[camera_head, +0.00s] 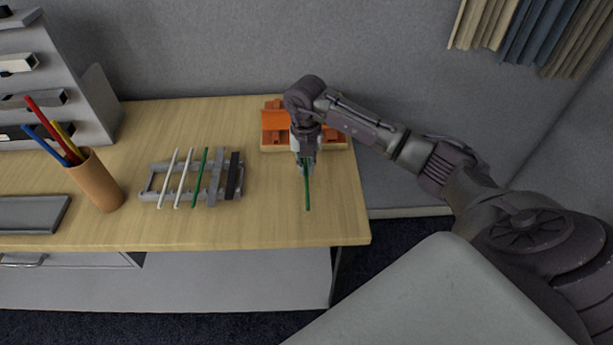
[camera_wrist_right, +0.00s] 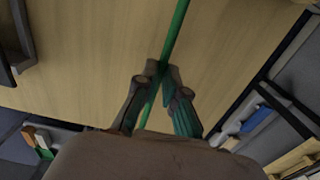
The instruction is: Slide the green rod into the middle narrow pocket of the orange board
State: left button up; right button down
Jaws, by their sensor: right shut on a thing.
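A green rod (camera_head: 307,192) is held by my right gripper (camera_head: 305,166) in front of the orange board (camera_head: 275,122). The rod points toward the table's front edge in the head view. In the right wrist view the rod (camera_wrist_right: 176,32) runs up from between the fingertips (camera_wrist_right: 160,72), which are shut on it. The board sits at the back right of the table, partly hidden by my right arm and gripper, so its middle narrow pocket cannot be made out. My left gripper is not in view.
A grey rack (camera_head: 150,190) left of the gripper holds two white rods, another green rod (camera_head: 199,178) and dark bars. A brown cup (camera_head: 98,183) with coloured pencils stands farther left, near a grey tray (camera_head: 32,213). Bare wood lies between rack and held rod.

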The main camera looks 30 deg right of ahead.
jog(key=shift+w+d+b, duration=0.3)
jog(key=shift+w+d, duration=0.2)
jog(key=shift+w, duration=0.25)
dwell(0.6)
jog(key=shift+w+d, duration=0.15)
jog(key=shift+w, duration=0.05)
dwell(3.9)
jog(key=shift+r, duration=0.1)
dwell(0.6)
dwell(0.9)
